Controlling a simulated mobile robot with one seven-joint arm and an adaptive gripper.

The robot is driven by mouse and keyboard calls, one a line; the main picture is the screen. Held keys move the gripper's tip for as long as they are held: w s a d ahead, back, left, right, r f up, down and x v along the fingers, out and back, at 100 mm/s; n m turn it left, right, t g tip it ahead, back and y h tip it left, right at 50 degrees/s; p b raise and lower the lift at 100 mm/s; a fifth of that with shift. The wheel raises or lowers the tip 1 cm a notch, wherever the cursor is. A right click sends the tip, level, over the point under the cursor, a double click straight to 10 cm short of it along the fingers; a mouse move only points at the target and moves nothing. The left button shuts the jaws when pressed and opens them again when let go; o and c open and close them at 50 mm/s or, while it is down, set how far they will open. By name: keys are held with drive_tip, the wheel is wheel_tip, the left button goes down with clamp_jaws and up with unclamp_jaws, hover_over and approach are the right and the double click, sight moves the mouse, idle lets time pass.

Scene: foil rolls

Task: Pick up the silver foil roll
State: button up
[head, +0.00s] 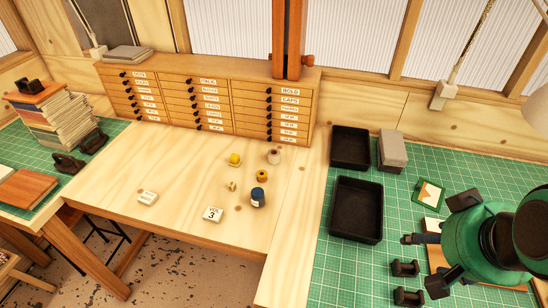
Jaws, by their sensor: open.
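A pale, silvery-looking roll with a dark core (273,157) stands upright on the wooden bench top, in front of the drawer cabinet; its exact colour is hard to tell at this size. A gold roll (262,176) lies just in front of it, and a yellow roll (235,159) sits to its left on a small pale base. My gripper (424,264) is at the lower right over the green mat, far from the rolls. Its dark fingers are spread apart and nothing shows between them.
A blue jar (258,198), a small pale piece (231,186) and a block marked 3 (213,214) stand near the rolls. Black trays (356,238) lie between the rolls and my gripper. The drawer cabinet (210,95) stands behind. The bench's left part is mostly clear.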

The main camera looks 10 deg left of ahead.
drive_tip(key=w+a+r+n+p, duration=0.1)
drive_tip(key=w+a+r, duration=0.15)
drive_tip(key=w, duration=0.55)
drive_tip(key=w+a+r, duration=0.1)
drive_tip(key=w+a, duration=0.2)
drive_tip(key=w, duration=0.4)
drive_tip(key=n+g+y+p, duration=0.1)
drive_tip(key=n+y+p, duration=0.1)
drive_tip(key=n+p, duration=0.15)
hover_over(274, 153)
drive_tip(key=s+d, duration=0.2)
drive_tip(key=s, duration=0.3)
wheel_tip(274, 153, down, 24)
drive_tip(key=shift+w, duration=0.15)
drive_tip(key=shift+g, duration=0.3)
drive_tip(key=shift+b+x, duration=0.3)
drive_tip(key=shift+x, duration=4)
drive_tip(key=shift+w+d, duration=0.1)
drive_tip(key=shift+d, duration=0.05)
drive_tip(key=shift+x, duration=2.55)
